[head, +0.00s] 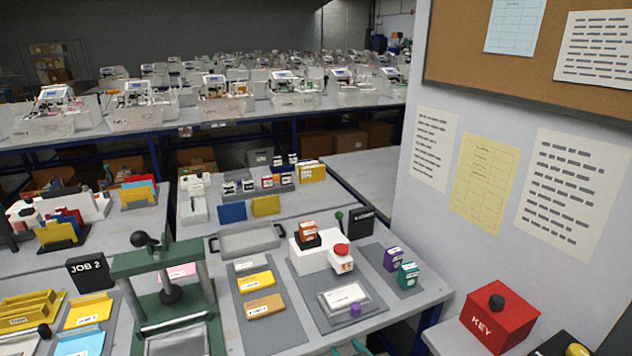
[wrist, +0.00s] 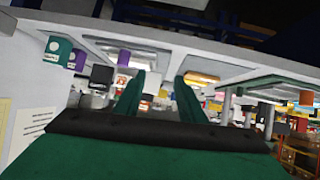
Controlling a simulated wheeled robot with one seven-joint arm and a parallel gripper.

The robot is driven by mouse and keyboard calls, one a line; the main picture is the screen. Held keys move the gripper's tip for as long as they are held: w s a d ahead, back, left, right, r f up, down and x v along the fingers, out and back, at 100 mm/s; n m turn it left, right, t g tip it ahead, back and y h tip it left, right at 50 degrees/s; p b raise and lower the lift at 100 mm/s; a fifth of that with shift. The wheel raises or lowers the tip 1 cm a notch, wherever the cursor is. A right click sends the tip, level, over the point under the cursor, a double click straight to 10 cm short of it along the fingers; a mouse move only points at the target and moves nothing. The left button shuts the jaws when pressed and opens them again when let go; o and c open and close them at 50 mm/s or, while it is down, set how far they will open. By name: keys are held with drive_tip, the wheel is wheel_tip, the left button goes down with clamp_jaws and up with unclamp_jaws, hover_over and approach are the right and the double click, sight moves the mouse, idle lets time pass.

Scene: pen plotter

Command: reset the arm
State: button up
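My gripper (wrist: 158,92) shows in the wrist view with two green fingers standing apart. Nothing is held between them. In the head view only green tips of my gripper (head: 350,348) show at the bottom edge, in front of the table's front edge. The rest of my arm is out of that view. The wrist view is steeply turned, with the table's things seen beyond the fingers. A purple item (wrist: 77,60) and a green item (wrist: 57,49) show left of the fingers there.
The near table holds a green press (head: 165,290), a white device with a red button (head: 325,250), a grey tray (head: 248,240) and a purple cap (head: 355,310). A red KEY box (head: 500,320) stands at the right, below a wall with papers. Benches fill the back.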

drive_tip(key=s+a+f+m+t+h, duration=0.1)
drive_tip(key=s+a+f+m+h, duration=0.15)
drive_tip(key=s+f, duration=0.5)
drive_tip(key=s+a+f+m+t+h, duration=0.1)
drive_tip(key=s+a+f+m, duration=0.2)
drive_tip(key=s, duration=0.8)
drive_tip(key=s+a+r+t, duration=0.1)
drive_tip(key=s+r, duration=0.3)
drive_tip(key=s, duration=0.7)
drive_tip(key=s+a+r+n+t, duration=0.1)
drive_tip(key=s+r, duration=0.3)
drive_tip(key=s, duration=0.7)
drive_tip(key=shift+s+a, duration=0.2)
